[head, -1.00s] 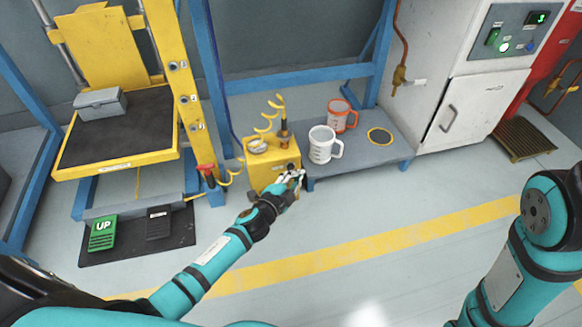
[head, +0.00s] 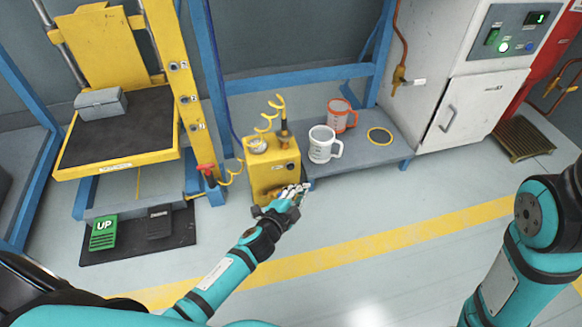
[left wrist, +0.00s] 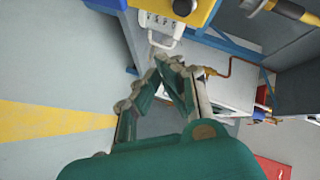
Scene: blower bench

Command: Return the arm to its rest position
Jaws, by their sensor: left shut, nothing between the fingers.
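My left arm comes in from the lower left of the head view. Its gripper (head: 301,189) is shut and empty, just in front of the lower part of the yellow blower box (head: 262,178). I cannot tell from this view whether it touches the box. In the left wrist view the shut fingers (left wrist: 168,66) meet at their tips, with nothing between them. My right arm shows at the right edge of the head view, but its gripper is out of the frame.
A white mug (head: 322,146) and a red mug (head: 341,114) stand on the low grey bench (head: 368,155). A yellow lift (head: 115,172) carries a grey box (head: 101,103); a pedal mat (head: 130,245) lies below. The floor in front is clear.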

